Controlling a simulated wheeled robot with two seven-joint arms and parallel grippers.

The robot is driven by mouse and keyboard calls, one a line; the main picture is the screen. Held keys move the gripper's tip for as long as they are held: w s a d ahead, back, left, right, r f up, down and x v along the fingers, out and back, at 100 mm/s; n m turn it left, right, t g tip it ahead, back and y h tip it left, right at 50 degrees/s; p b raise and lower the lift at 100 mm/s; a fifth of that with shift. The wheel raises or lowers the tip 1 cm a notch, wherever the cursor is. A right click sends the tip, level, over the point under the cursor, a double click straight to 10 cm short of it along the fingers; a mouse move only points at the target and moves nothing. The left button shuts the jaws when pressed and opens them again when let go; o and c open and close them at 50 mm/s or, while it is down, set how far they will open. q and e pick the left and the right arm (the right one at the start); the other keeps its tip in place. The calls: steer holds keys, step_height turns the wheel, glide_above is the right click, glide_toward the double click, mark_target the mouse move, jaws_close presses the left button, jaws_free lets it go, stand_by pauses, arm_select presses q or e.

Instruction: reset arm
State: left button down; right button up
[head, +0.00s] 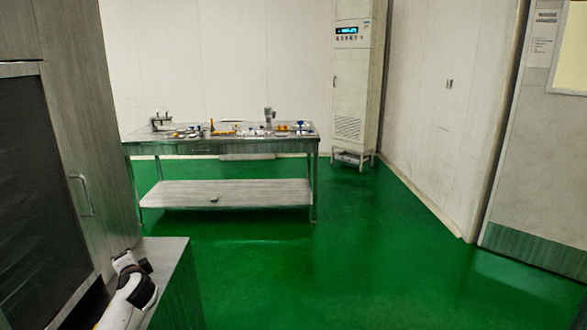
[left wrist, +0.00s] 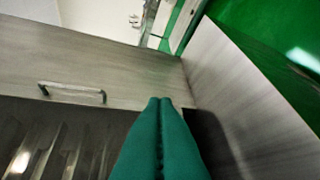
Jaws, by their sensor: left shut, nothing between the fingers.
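My left arm (head: 130,298) shows at the lower left of the head view, in front of the grey machine cabinet. In the left wrist view my left gripper (left wrist: 159,101) has its two green fingers pressed together, with nothing between them. It is close to the machine's grey panels, with a dark panel (left wrist: 60,130) to its left and a grey side panel (left wrist: 235,80) to its right. My right arm and gripper are in neither view.
The machine cabinet (head: 88,125) with a metal handle (head: 86,195) stands at the left. A low grey box top (head: 172,250) is beside my arm. A metal table (head: 225,147) with small parts and a tall control cabinet (head: 350,85) stand further back. The green floor (head: 370,260) is clear.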

arm_select(q)
steer(key=s+d+f+n+g+h, duration=0.1)
steer(key=s+d+f+g+h, duration=0.1)
steer(key=s+d+f, duration=0.6)
steer(key=s+d+f+n+g+h, duration=0.2)
steer(key=s+d+f, duration=0.4)
steer(key=s, duration=0.4)
steer(key=s+d+f+n+g+h, duration=0.1)
steer(key=s+d+g+h, duration=0.3)
steer(key=s, duration=1)
steer(key=s+d+n+g+h, duration=0.15)
steer(key=s+d, duration=0.35)
steer(key=s, duration=0.9)
step_height(320, 180, down, 27)
steer(key=s, duration=0.1)
steer(key=s+a+f+g, duration=0.1)
steer(key=s+a+f, duration=0.1)
steer(key=s+f, duration=1.3)
steer(key=shift+s+a, duration=0.35)
steer(key=shift+s, duration=0.45)
